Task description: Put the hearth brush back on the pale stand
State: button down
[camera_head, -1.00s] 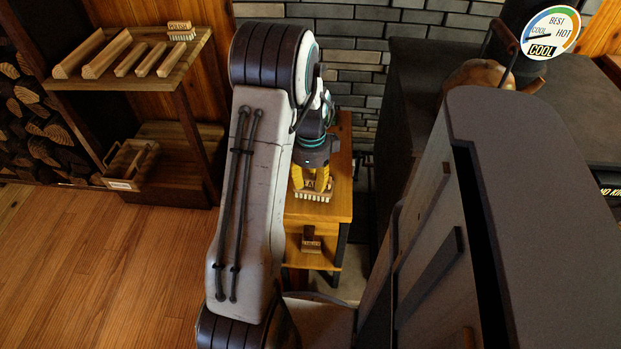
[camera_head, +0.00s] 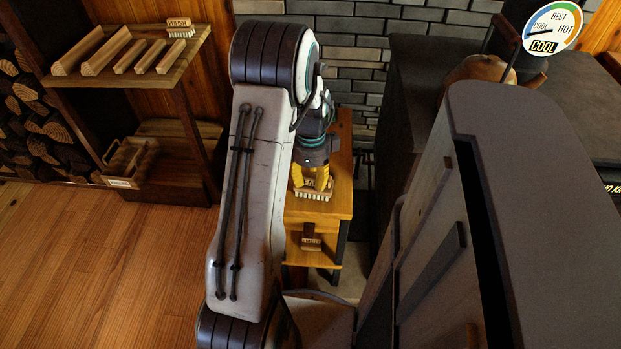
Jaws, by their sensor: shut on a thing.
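My gripper (camera_head: 312,181) points down over the wooden side table (camera_head: 336,207), its yellow fingers shut on a brush (camera_head: 312,194). The brush has a wooden block with a label too small to read and a row of pale bristles underneath. It is at the level of the table top; I cannot tell whether it touches it. My arm hides part of the table. A similar brush (camera_head: 180,28) lies on the upper shelf at left, behind pale wooden bars (camera_head: 128,57). I cannot tell for sure which thing is the pale stand.
A small labelled block (camera_head: 311,243) sits on the side table's lower shelf. A wooden shelf unit (camera_head: 188,62) with a pale crate (camera_head: 130,160) below stands at left, beside stacked firewood (camera_head: 38,125). A dark stove with a dial (camera_head: 550,29) is at right. The floor at left is clear.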

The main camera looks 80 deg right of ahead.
jog(key=shift+f, duration=0.15)
jog(key=c, duration=0.8)
grip_release()
notch_tip(320, 180, up, 12)
jog(key=w+a+r+n+h+p, duration=0.1)
jog(key=w+a+r+n+p, duration=0.3)
jog(key=w+a+r+n, duration=0.55)
jog(key=w+a+r+n+h+p, duration=0.1)
jog(key=w+a+r+n+p, duration=0.45)
jog(key=w, duration=0.75)
jog(key=shift+s+a+r+n+t+y+p, duration=0.45)
jog(key=shift+a+r+n+p, duration=0.95)
jog(key=shift+a+n, duration=2.45)
jog(key=shift+s+a+r+n+t+y+p, duration=0.1)
jog(key=shift+a+r+n+t+p, duration=0.95)
jog(key=shift+a+n, duration=2.75)
jog(key=shift+s+a+r+n+t+y+p, duration=0.25)
jog(key=shift+a+r+n+p, duration=1.5)
jog(key=shift+a+n, duration=2.1)
